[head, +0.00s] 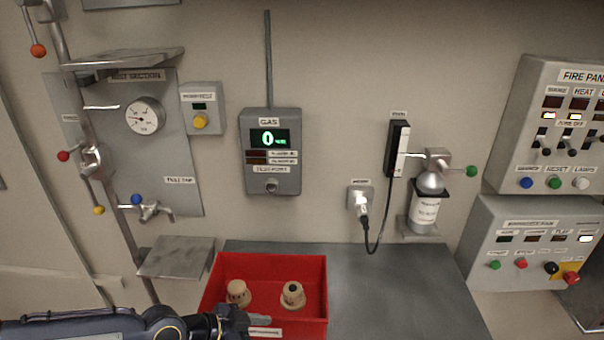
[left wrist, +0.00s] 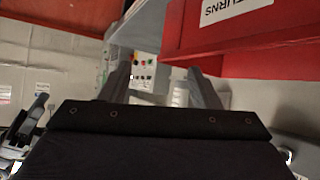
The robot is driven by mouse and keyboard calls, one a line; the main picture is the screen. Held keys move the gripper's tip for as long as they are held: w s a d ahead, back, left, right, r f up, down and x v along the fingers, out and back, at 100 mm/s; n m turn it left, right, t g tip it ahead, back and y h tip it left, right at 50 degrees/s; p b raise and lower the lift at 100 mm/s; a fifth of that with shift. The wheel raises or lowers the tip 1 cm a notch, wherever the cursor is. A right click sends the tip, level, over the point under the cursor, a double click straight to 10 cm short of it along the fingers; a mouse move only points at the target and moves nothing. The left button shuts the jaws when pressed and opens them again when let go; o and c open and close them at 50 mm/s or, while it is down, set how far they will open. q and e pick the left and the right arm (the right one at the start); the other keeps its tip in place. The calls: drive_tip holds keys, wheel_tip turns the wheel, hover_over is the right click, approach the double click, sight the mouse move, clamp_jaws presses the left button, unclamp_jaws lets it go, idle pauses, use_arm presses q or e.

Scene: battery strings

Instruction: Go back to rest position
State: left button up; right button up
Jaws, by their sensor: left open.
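My left arm comes in from the lower left of the head view. Its gripper (head: 252,320) is at the near side of the red bin (head: 321,290), in front of the bin's label; whether it touches the bin cannot be told. In the left wrist view the two fingers of the left gripper (left wrist: 158,74) stand apart with nothing between them. The red bin also shows there (left wrist: 240,62), close by at the upper right, with a white label reading "RETURNS".
The bin holds two beige round parts, a left one (head: 238,293) and a right one (head: 292,295). The grey bench top (head: 400,295) to its right is bare. A small metal shelf (head: 177,257), a gas meter (head: 271,150) and control panels (head: 535,245) line the wall.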

use_arm(q)
drive_tip(key=s+a+f+n+g+y+b, duration=0.2)
drive_tip(key=s+a+f+n+y+b, duration=0.2)
drive_tip(key=s+a+f+y, duration=0.4)
drive_tip(key=s+a+r+n+t+h+b, duration=0.1)
drive_tip(key=s+a+r+n+t+b, duration=0.2)
drive_tip(key=n, duration=0.7)
drive_tip(key=s+a+r+b, duration=0.2)
drive_tip(key=s+r, duration=0.2)
drive_tip(key=r, duration=0.1)
drive_tip(key=shift+s+h, duration=0.35)
drive_tip(key=shift+h, duration=0.05)
drive_tip(key=shift+a, duration=0.1)
